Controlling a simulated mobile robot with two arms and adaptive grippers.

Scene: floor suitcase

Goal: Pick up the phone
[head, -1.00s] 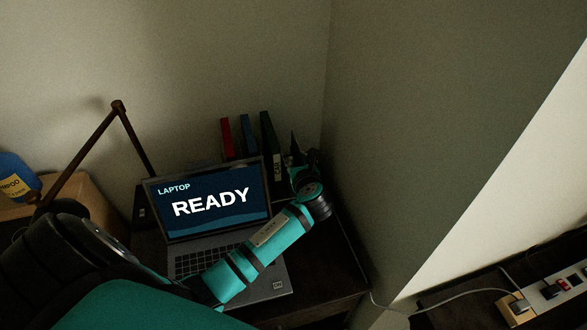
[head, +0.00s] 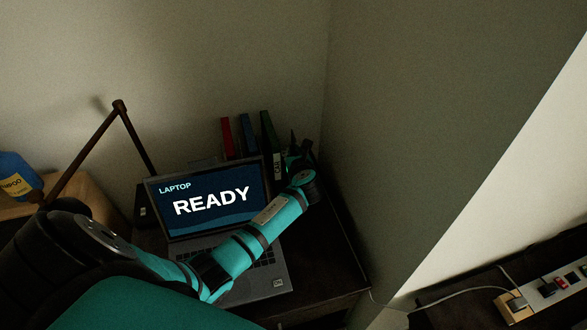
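I cannot make out a phone in the head view. My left arm reaches across the laptop from the lower left. Its gripper (head: 298,148) is a dark shape at the back right of the desk, just right of the upright books. The wrist and shadow hide its fingers, so I cannot tell whether it is open or holds anything. My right gripper is not in view.
An open laptop (head: 208,200) reading "READY" stands on the dark desk (head: 325,255). Red, blue and green books (head: 267,135) stand behind it. A lamp (head: 90,150) and a blue bottle (head: 17,175) are left. A wall corner bounds the right; a power strip (head: 545,293) lies lower right.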

